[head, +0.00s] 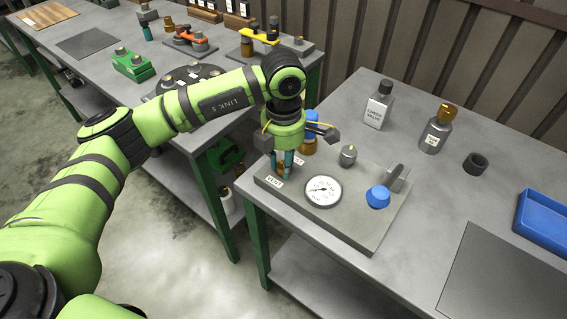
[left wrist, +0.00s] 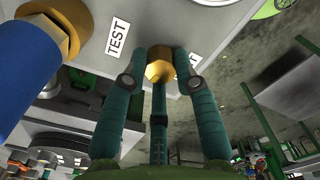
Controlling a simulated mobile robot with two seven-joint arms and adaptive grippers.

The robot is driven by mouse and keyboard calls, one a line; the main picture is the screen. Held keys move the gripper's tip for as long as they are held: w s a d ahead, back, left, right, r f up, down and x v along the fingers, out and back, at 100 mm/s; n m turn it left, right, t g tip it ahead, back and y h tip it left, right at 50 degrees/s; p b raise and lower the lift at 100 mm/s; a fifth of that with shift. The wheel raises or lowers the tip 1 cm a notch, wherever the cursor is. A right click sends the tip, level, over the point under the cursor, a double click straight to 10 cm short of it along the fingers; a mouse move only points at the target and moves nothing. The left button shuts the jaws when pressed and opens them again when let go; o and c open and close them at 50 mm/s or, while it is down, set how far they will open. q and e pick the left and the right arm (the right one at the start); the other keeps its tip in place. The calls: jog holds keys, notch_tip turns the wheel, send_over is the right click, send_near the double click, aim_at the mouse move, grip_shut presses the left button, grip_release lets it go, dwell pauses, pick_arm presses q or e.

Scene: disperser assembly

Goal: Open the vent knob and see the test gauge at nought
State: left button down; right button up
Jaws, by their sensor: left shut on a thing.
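My left gripper (head: 284,166) reaches down over the left end of the grey test block (head: 371,236), by the VENT label (head: 272,183). In the left wrist view its teal fingers (left wrist: 160,72) are shut around a brass knob (left wrist: 158,55), the vent knob. The fingers hide most of this knob in the head view. The test gauge (head: 323,190) has a round white dial on the block, right of the gripper. Its dark needle points to the left, but the figures are too small to read. My right gripper is out of view.
The block also bears a blue knob (head: 378,196), a grey lever (head: 397,177) and a small metal fitting (head: 348,155). Behind stand a check valve bottle (head: 378,106) and a brass-capped bottle (head: 438,128). A black ring (head: 475,163) and blue tray (head: 544,219) lie right.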

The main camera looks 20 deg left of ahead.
pick_arm(q)
jog(key=shift+d+n, duration=0.1)
jog(key=shift+n, duration=0.2)
dwell(0.4)
jog(key=c, duration=1)
grip_release()
jog(key=shift+o, duration=0.2)
notch_tip(320, 180, up, 12)
